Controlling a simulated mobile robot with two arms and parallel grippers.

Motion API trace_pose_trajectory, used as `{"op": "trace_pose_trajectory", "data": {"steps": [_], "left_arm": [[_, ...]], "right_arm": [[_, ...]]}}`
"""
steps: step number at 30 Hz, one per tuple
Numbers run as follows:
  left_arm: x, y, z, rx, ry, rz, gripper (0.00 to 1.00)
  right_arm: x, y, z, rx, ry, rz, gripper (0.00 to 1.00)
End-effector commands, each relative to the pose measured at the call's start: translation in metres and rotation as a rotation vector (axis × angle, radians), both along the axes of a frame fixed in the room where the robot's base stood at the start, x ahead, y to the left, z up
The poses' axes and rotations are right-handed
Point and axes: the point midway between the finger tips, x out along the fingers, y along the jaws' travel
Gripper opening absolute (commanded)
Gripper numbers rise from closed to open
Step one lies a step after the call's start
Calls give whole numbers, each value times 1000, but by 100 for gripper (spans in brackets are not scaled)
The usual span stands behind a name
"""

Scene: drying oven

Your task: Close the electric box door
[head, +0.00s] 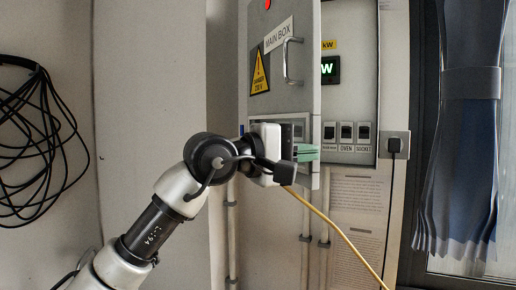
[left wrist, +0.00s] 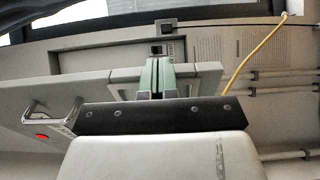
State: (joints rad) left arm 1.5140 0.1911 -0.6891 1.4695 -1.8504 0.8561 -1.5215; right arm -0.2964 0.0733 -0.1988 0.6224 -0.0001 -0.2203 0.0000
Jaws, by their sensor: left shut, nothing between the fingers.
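The electric box door (head: 270,105) stands open in the head view, its outer face showing a handle (head: 288,62), a MAIN BOX label and a yellow warning triangle. Right of its edge I see the open box (head: 349,100) with a lit display and several switches. My left gripper (head: 307,152) is shut and empty, its green fingertips by the lower part of the door's free edge. Whether they touch the door I cannot tell. In the left wrist view the green fingers (left wrist: 162,76) are together, and the door handle (left wrist: 50,112) shows at left. My right gripper is not in view.
A plug with a black cable (head: 395,145) sits in a wall socket right of the box. A yellow cable (head: 335,228) hangs below it. Pipes (head: 305,240) run down the wall. A blue curtain (head: 462,130) hangs at right, and coiled black cable (head: 40,140) at left.

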Motion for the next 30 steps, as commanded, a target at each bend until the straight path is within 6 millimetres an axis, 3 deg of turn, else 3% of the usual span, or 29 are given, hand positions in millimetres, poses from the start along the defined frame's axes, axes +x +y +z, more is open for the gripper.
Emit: {"op": "trace_pose_trajectory", "data": {"steps": [1,6,12,21,30], "left_arm": [[5,-19,5,2,2,-3,0],[28,-68,5,0,4,-1,0],[52,-106,3,3,-2,79,0],[80,-139,2,0,-1,199,0],[96,-155,1,1,0,263,0]], "right_arm": [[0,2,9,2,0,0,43],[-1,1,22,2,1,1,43],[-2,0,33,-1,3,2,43],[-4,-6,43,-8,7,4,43],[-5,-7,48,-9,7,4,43]]}}
